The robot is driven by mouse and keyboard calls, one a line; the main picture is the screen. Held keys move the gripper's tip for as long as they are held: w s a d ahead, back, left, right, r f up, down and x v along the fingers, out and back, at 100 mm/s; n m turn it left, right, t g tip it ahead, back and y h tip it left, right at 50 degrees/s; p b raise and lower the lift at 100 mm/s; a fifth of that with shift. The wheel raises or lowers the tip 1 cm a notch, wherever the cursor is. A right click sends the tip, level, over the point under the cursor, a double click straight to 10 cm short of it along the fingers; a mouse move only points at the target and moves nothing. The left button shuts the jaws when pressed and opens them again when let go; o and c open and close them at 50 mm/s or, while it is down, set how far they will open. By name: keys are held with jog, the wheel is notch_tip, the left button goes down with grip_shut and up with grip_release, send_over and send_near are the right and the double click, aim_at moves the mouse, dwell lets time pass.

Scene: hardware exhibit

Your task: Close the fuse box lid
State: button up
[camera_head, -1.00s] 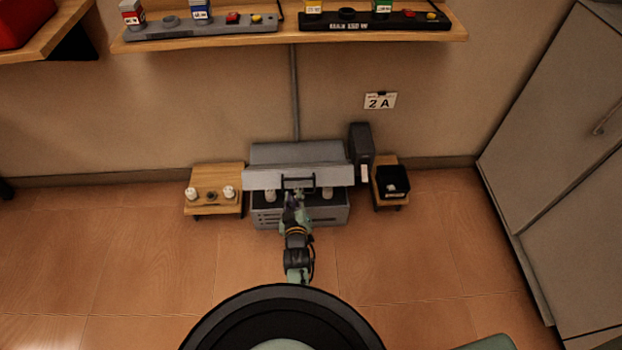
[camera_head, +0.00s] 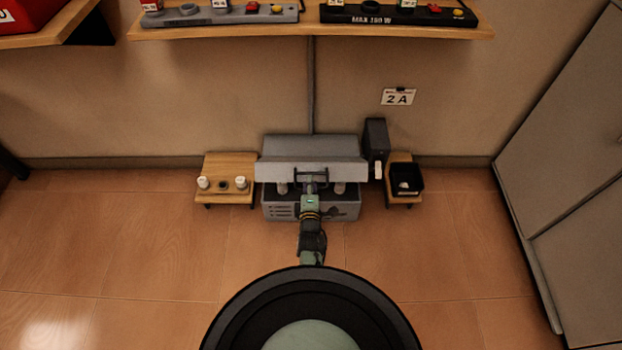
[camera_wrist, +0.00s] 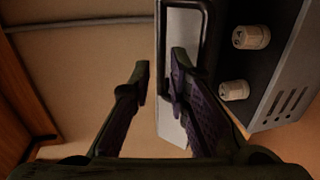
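The grey fuse box (camera_head: 283,210) stands on the floor against the wall. Its lid (camera_head: 340,172) is open, tilted up above the box, with the dark inside and white fuses (camera_head: 340,188) showing below it. A black handle (camera_head: 298,174) is on the lid's front. My gripper (camera_head: 310,186) is at the handle, partly hiding it. In the wrist view my gripper (camera_wrist: 161,70) is open, its fingers apart. The right finger overlaps the lid (camera_wrist: 182,28) inside the handle's black frame (camera_wrist: 209,35); the left finger is beyond the lid's edge. I cannot tell whether either touches.
A low wooden stand (camera_head: 230,166) with white fuses is left of the box. A dark upright case (camera_head: 376,140) and a black tray (camera_head: 406,190) are on the right. A wooden shelf (camera_head: 400,28) is above. A grey cabinet (camera_head: 570,160) is far right. The front floor is clear.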

aim_at(310, 173)
jog(key=b+x, duration=0.1)
jog(key=x, duration=0.3)
jog(key=shift+w, duration=0.2)
jog(key=shift+c, duration=0.2)
grip_shut()
dwell(0.4)
